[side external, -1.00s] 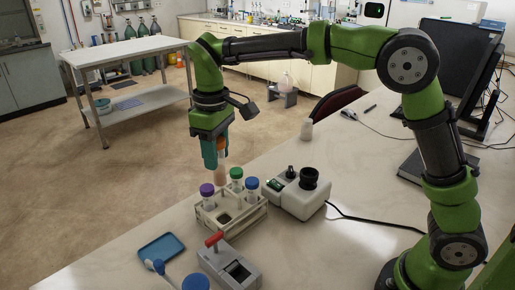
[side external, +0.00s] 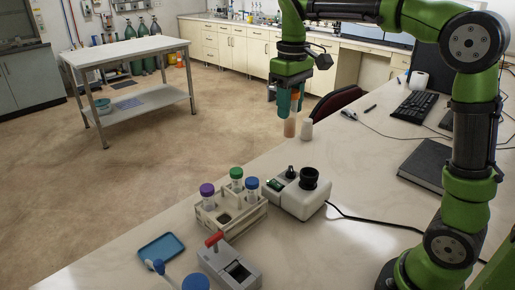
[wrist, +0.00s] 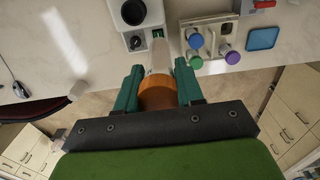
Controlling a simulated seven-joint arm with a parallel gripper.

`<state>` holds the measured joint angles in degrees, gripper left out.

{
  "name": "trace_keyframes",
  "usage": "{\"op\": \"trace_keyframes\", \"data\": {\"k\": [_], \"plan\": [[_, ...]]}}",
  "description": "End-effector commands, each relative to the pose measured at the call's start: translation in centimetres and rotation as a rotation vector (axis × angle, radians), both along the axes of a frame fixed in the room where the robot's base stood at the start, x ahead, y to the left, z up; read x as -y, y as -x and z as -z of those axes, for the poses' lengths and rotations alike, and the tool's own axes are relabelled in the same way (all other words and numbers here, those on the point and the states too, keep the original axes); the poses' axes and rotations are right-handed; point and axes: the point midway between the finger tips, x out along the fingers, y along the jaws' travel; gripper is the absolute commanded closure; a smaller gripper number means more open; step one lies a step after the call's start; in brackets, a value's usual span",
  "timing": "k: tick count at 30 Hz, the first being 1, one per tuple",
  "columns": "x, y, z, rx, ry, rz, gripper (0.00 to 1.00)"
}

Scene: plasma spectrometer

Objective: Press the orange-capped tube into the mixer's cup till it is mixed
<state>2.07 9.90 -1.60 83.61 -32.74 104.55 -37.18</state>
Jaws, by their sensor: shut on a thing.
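My gripper (side external: 289,100) is shut on the orange-capped tube (side external: 290,127) and holds it upright, high in the air behind the mixer in the side view. In the wrist view the orange cap (wrist: 158,94) sits between the teal fingers, with the clear tube body (wrist: 159,57) beyond it. The mixer (side external: 296,202) is a pale box on the bench with a black cup (side external: 309,176), a dark knob and a small green-lit part. The cup (wrist: 133,12) also shows in the wrist view. The tube is well apart from the cup.
A rack (side external: 232,220) left of the mixer holds purple-, green- and blue-capped tubes. In front are a grey device with a red handle (side external: 228,265) and a blue tray (side external: 161,247). A small white bottle (side external: 306,129) stands behind the mixer. A black cable (side external: 375,222) runs right.

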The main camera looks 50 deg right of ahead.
Motion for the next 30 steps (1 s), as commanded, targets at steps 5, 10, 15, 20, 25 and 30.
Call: {"op": "trace_keyframes", "data": {"k": [5, 10, 15, 20, 25, 30], "plan": [[3.8, 2.6, 0.2, 0.002, -0.001, 0.103, 0.93], [5.3, 3.9, 1.4, -0.003, -0.002, 0.146, 0.93], [5.2, 3.8, 3.9, -0.003, -0.003, 0.144, 0.93], [5.2, 3.8, 5.3, 0.000, -0.002, 0.144, 0.93], [5.2, 3.7, 6.4, 0.000, -0.002, 0.144, 0.93], [5.2, 3.7, 7.5, 0.000, -0.003, 0.144, 0.93]]}}
